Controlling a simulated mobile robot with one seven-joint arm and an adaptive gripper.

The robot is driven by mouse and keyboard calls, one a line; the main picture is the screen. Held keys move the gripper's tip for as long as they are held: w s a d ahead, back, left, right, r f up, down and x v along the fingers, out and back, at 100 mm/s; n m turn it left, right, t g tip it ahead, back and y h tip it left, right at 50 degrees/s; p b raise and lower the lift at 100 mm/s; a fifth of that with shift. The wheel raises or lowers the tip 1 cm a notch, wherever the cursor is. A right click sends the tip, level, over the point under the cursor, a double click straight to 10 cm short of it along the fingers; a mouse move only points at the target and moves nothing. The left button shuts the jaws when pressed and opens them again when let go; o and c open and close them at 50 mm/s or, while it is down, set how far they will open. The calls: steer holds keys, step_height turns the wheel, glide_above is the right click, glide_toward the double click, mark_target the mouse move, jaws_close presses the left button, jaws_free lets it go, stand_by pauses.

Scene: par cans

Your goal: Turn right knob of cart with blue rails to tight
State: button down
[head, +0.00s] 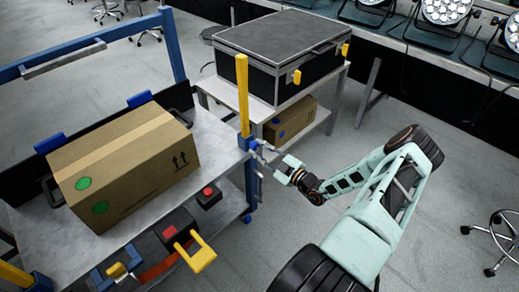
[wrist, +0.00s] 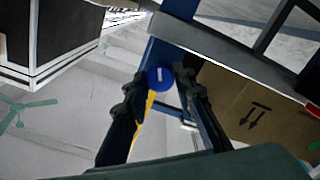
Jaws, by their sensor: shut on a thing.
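The cart with blue rails (head: 218,142) stands on the left in the head view. Its right front corner has a blue bracket with a yellow post (head: 243,95) rising from it. The right knob (wrist: 160,77) is a round blue knob with a short white mark, at the middle of the wrist view. My gripper (head: 264,160) reaches the corner bracket from the right. In the wrist view its two dark fingers stand on either side of the knob, shut on it.
A large cardboard box (head: 125,165) sits on the cart top. A red-button box (head: 208,195) and a yellow handle (head: 197,252) are at its front edge. A black case (head: 282,50) stands on another cart behind. A stool (head: 495,240) is at the right.

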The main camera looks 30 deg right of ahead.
steer(key=shift+m, duration=1.1)
steer(key=c, duration=1.6)
jaws_free()
steer(key=v, duration=1.2)
steer(key=shift+r, duration=0.1)
